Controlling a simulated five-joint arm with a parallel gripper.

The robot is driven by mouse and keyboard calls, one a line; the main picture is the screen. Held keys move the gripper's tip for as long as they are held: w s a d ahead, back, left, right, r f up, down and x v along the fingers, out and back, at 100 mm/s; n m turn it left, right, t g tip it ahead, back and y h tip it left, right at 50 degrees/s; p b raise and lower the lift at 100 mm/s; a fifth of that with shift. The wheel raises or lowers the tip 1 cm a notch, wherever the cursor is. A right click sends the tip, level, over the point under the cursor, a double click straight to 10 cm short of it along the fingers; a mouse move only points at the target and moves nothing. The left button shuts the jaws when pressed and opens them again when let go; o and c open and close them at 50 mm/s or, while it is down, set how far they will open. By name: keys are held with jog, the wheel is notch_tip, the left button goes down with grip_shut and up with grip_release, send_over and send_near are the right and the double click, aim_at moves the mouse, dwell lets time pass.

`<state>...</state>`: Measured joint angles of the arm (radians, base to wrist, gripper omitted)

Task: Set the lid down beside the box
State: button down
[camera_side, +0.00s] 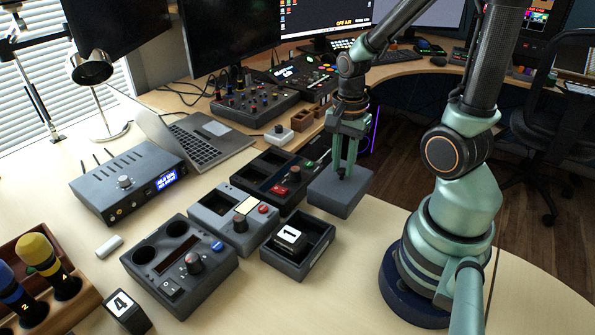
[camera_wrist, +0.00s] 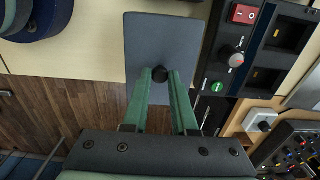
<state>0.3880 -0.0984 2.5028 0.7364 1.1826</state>
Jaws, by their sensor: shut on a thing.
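The lid (camera_side: 340,195) is a flat grey slab in the side view, behind and to the right of the box. My gripper (camera_side: 343,172) is shut on the lid's dark knob (camera_wrist: 177,76) from above. The lid looks level; whether its underside touches the table cannot be told. It also shows in the wrist view (camera_wrist: 155,38), reaching past the fingertips. The box (camera_side: 316,260) is dark grey and open at the top. A black cube marked 1 (camera_side: 290,239) sits inside it. The lid is apart from the box.
The table's edge is close behind the lid, with wood floor (camera_wrist: 60,110) beyond. Bare tabletop (camera_side: 345,265) lies right of the box.

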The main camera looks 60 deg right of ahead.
aim_at(343, 169)
jog(key=shift+f, duration=1.85)
jog(key=shift+f, duration=0.15)
jog(key=c, duration=0.7)
grip_release()
notch_tip(343, 169, up, 12)
jog(key=shift+f, duration=0.1)
jog(key=w+a+r+n+t, duration=0.2)
jog(key=a+n, duration=0.3)
jog(key=n, duration=0.4)
jog(key=w+a+r+n+t, duration=0.2)
jog(key=a+r+n+t, duration=0.1)
jog(key=n, duration=0.6)
jog(key=shift+w+a+r+t, duration=0.25)
jog(key=shift+a+r+t, duration=0.05)
jog(key=shift+a+r, duration=0.7)
